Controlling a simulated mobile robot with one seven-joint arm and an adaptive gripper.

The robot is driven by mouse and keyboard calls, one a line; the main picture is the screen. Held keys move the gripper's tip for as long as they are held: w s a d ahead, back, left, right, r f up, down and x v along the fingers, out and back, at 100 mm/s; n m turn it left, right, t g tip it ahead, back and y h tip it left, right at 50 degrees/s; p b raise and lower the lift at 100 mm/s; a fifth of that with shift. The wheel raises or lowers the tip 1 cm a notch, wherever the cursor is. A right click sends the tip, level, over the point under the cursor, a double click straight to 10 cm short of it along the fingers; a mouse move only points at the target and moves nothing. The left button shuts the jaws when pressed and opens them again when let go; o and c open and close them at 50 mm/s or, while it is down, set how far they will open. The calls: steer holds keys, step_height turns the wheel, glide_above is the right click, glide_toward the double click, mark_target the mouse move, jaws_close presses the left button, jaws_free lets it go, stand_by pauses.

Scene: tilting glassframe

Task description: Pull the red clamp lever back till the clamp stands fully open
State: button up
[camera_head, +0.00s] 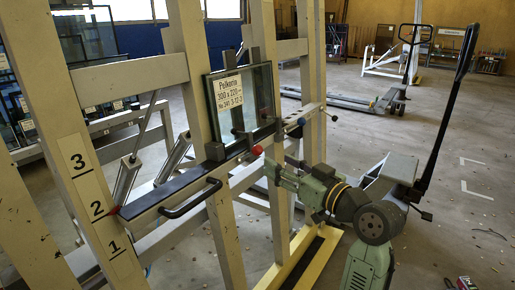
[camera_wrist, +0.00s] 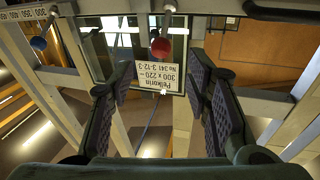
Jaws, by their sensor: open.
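The red ball knob of the clamp lever (camera_head: 257,150) shows at the lower right of the framed glass pane (camera_head: 262,92). In the wrist view the red knob (camera_wrist: 160,47) lies ahead, centred between my fingertips, in front of the pane. The lever's rod is hard to make out. My gripper (camera_head: 270,168) is just right of and below the knob in the head view. In the wrist view my gripper (camera_wrist: 161,75) is open with dark ribbed pads apart and nothing between them. The clamp's exact angle cannot be told.
A dark rail with a black bar handle (camera_head: 190,198) runs to the lower left. Pale frame posts (camera_head: 225,240) stand close by. A pallet truck (camera_head: 390,100) is behind; floor at right is mostly clear.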

mark_target(261, 153)
steer(key=p+x, duration=0.2)
steer(key=x, duration=0.7)
steer(key=shift+w+a, duration=0.25)
steer(key=shift+a, duration=0.1)
steer(key=shift+c, duration=0.6)
jaws_close()
